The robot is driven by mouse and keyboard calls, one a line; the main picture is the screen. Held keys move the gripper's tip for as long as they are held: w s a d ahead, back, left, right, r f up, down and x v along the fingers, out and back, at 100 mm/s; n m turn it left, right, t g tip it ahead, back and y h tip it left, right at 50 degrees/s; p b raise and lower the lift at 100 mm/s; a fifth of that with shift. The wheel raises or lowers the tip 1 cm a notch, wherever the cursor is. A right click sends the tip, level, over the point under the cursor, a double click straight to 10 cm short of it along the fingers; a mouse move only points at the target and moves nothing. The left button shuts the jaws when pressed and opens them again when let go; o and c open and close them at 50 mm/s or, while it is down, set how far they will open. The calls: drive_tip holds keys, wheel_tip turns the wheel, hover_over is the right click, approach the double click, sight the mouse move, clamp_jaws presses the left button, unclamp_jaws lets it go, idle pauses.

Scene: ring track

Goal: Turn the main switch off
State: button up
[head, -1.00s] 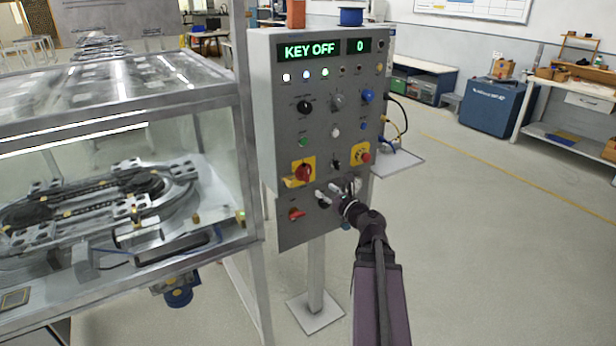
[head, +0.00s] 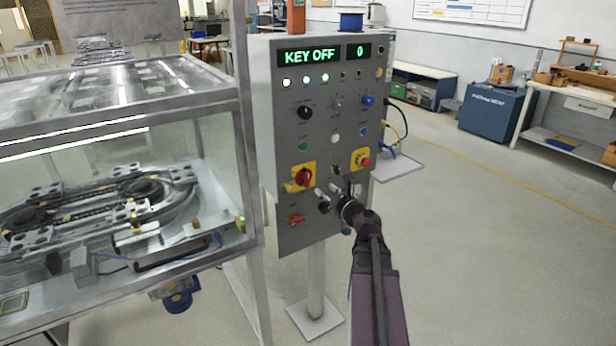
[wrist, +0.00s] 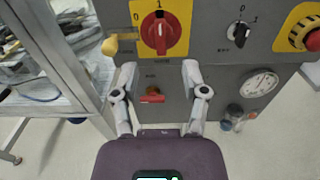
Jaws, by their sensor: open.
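The main switch (head: 303,177) is a red rotary knob on a yellow plate, on the grey control panel (head: 290,235). In the wrist view the knob (wrist: 160,34) stands upright, its dark end at the 1 mark; the 0 is to its left. A yellow piece (wrist: 117,45) sits at the plate's lower left. My gripper (head: 322,199) is just right of and below the switch in the head view. In the wrist view my gripper (wrist: 159,70) is open and empty, its fingertips apart below the knob. Whether they touch the panel I cannot tell.
A smaller red handle (wrist: 152,96) shows between my fingers, lower on the panel. A black key switch (wrist: 239,34), a red emergency button (wrist: 312,39) and a gauge (wrist: 260,84) are to the right. A glass-walled track enclosure (head: 120,165) stands left. Floor at right is clear.

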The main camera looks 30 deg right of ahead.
sight(308, 176)
drive_tip(key=w, duration=1)
drive_tip(key=shift+w, duration=0.4)
drive_tip(key=shift+s, duration=0.1)
clamp_jaws()
